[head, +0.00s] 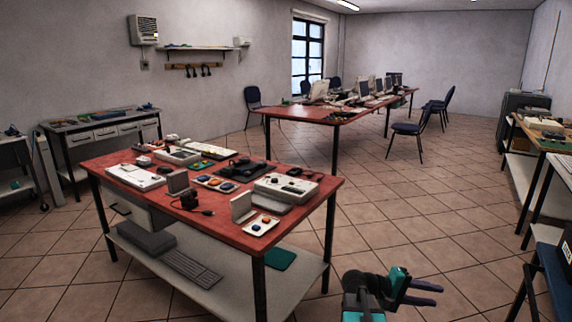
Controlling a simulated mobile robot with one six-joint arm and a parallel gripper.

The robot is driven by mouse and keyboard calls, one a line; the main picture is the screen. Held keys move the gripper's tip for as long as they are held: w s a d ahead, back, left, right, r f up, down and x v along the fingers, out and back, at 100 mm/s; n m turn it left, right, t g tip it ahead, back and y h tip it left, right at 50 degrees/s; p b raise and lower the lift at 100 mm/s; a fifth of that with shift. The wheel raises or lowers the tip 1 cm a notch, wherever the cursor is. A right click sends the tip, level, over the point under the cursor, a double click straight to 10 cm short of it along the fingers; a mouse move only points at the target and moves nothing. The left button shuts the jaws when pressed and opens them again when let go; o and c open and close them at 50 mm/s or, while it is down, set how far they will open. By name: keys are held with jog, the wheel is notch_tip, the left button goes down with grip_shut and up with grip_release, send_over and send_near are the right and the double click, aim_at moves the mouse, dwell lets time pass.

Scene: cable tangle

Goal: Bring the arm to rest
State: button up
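My gripper (424,292) shows at the bottom of the head view, right of the near red-topped table (250,228). It has teal and dark parts, and its two dark fingers point right with a gap between them. I see nothing between the fingers. It is over the tiled floor, apart from the table. Most of my arm is cut off by the bottom edge.
The near table holds several devices and button panels, with a keyboard (192,268) on its lower shelf. A longer red table (335,115) with monitors and blue chairs (408,129) stands behind. Benches (541,150) line the right side. The tiled floor (400,215) between is clear.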

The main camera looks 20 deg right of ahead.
jog(key=a+f+n+t+y+p, duration=0.2)
jog(key=a+f+n+y+p, duration=0.3)
jog(key=a+f, duration=1.6)
jog(key=s+a+f+y+p, duration=0.1)
jog(key=s+a+f+y, duration=0.2)
jog(key=a, duration=0.6)
jog(key=s+a+f+m+g+y+p, duration=0.1)
jog(key=s+a+f+y+p, duration=0.1)
jog(key=s+a+f, duration=0.3)
jog(key=s+a+f+y+p, duration=0.1)
jog(key=s+a+f+y, duration=0.3)
jog(key=a, duration=1)
jog(key=s, duration=0.2)
jog(key=shift+s+f+m+g, duration=0.25)
jog(key=shift+s+m+g, duration=0.1)
jog(key=shift+m+g, duration=0.05)
jog(key=shift+d, duration=0.1)
